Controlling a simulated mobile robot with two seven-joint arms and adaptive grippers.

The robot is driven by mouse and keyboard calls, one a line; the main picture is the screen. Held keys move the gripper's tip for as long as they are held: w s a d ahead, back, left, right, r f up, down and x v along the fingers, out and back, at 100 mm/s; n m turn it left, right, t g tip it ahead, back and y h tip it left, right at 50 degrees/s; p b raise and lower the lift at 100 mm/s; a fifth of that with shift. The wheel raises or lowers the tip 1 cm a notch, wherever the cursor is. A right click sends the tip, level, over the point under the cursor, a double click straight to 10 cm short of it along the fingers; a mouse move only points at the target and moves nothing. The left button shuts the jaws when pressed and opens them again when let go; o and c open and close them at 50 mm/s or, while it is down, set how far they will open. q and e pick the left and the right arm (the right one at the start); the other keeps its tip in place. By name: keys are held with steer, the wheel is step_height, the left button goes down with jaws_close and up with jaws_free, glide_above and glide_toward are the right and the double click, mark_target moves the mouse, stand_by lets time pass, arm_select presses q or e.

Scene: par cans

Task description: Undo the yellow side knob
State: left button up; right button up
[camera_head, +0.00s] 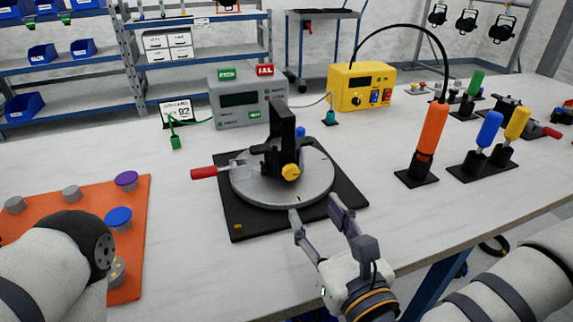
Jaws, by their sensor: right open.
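The yellow side knob (290,172) sits on the front of a black clamp fixture (283,145) in the middle of the table. The fixture stands on a round grey turntable (255,190) on a black base plate (232,215). A red handle (204,172) sticks out to the left of the fixture. My right gripper (315,213) is open and empty, with its fingers pointing toward the front edge of the turntable, below the knob and apart from it. My left arm shows at the lower left, but its gripper is out of view.
An orange board (140,200) with blue, purple and grey knobs lies at left. An orange tool (431,130) stands upright at right, beside blue (489,128) and yellow (517,122) handles in stands. A grey tester (247,100) and a yellow power unit (361,87) stand behind the turntable.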

mark_target(292, 174)
steer(key=x, duration=1)
steer(key=shift+w+r, duration=0.1)
steer(key=shift+w, duration=0.05)
steer(key=shift+c, duration=0.2)
jaws_close()
